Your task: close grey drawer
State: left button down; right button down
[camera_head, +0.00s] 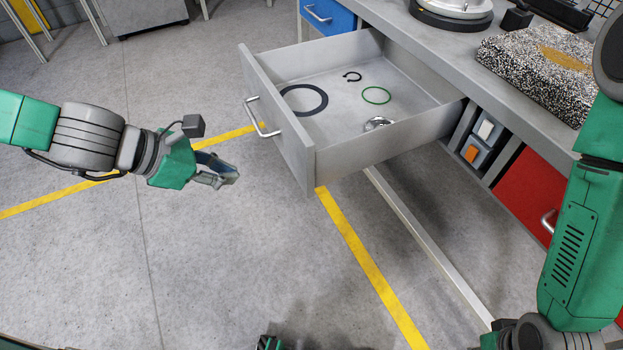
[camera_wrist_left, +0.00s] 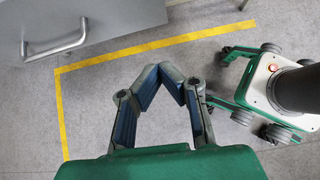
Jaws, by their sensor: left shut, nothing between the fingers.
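The grey drawer (camera_head: 280,128) stands pulled far out of the workbench, at the upper middle of the head view. Its front panel faces left and carries a silver bar handle (camera_head: 261,117). In the left wrist view the handle (camera_wrist_left: 55,45) is at the upper left. My left gripper (camera_head: 229,178) is left of and in front of the drawer front, apart from the handle. Its fingers (camera_wrist_left: 168,72) meet at the tips with nothing between them. My right arm comes down the right side of the head view; its gripper is out of sight.
The drawer holds a black ring (camera_head: 304,87), a green ring (camera_head: 377,90), a small black clip (camera_head: 352,76) and a metal ring (camera_head: 379,119). A blue drawer (camera_head: 329,18) and a red drawer (camera_head: 534,193) flank it. The floor left of the drawer is clear.

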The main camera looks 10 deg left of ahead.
aim_at(303, 176)
pick_arm(q)
jog(key=b+x, duration=0.1)
jog(key=x, duration=0.3)
jog(key=d+r+b+x, duration=0.1)
jog(key=b+x, duration=0.1)
jog(key=x, duration=0.1)
jog(key=w+r+b+x, duration=0.1)
jog(key=x, duration=0.3)
jog(key=shift+w+d+f+b, duration=0.3)
jog(key=shift+d+f+b, duration=0.05)
jog(key=shift+d, duration=0.1)
jog(key=shift+w+d, duration=0.45)
jog(key=shift+w, duration=0.05)
jog(key=shift+d+r, duration=0.1)
jog(key=shift+d, duration=0.3)
